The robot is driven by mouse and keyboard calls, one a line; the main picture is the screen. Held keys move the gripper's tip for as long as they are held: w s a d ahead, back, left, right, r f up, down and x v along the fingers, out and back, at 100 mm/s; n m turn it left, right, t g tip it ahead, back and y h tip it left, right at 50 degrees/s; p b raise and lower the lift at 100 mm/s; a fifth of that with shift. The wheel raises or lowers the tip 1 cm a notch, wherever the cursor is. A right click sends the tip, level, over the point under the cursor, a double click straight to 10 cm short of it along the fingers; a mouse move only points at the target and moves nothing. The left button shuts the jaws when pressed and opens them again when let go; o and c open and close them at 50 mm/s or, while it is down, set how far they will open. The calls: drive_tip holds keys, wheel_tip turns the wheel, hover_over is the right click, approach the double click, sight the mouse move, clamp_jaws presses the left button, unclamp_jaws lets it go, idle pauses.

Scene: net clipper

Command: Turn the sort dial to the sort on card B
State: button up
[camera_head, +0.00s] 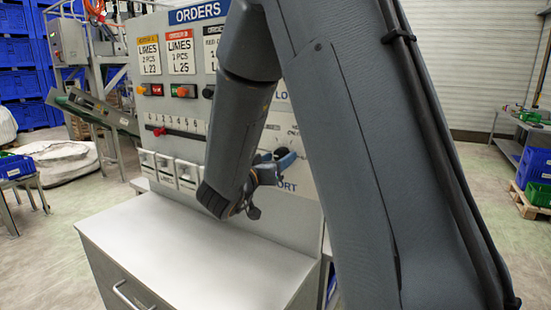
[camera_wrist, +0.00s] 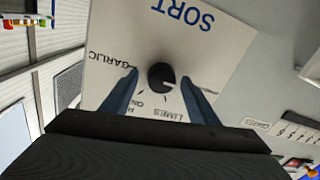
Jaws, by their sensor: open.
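The sort dial (camera_wrist: 160,77) is a round black knob on a white panel headed SORT, seen in the wrist view. Words ring it: GARLIC on the left, LIMES below, others partly covered. A small light mark shows at its lower right edge; I cannot tell exactly which word it points at. My gripper (camera_wrist: 159,74) is open, one blue finger on each side of the dial, apart from it in the picture.
The orders board (camera_head: 157,105) also bears an orange-topped card (camera_head: 149,55), a partly hidden third card (camera_head: 212,48), coloured buttons, a numbered slider (camera_head: 160,131) and several label holders (camera_head: 165,168). A bare grey cabinet top (camera_head: 190,240) lies below. My arm covers much of the board's right side.

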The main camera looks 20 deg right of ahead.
drive_tip(key=c, duration=1)
drive_tip(key=shift+a, duration=0.3)
drive_tip(key=shift+c, duration=0.2)
drive_tip(key=shift+d, duration=0.2)
drive_tip(key=shift+m+b, duration=0.4)
drive_tip(key=m+b, duration=0.4)
drive_tip(key=m, duration=0.1)
drive_tip(key=shift+f, duration=0.15)
drive_tip(key=m+b, duration=0.3)
drive_tip(key=shift+h+b, duration=0.35)
drive_tip(key=shift+h, duration=0.05)
drive_tip(key=shift+m+b, duration=1.4)
drive_tip(key=shift+m, duration=0.3)
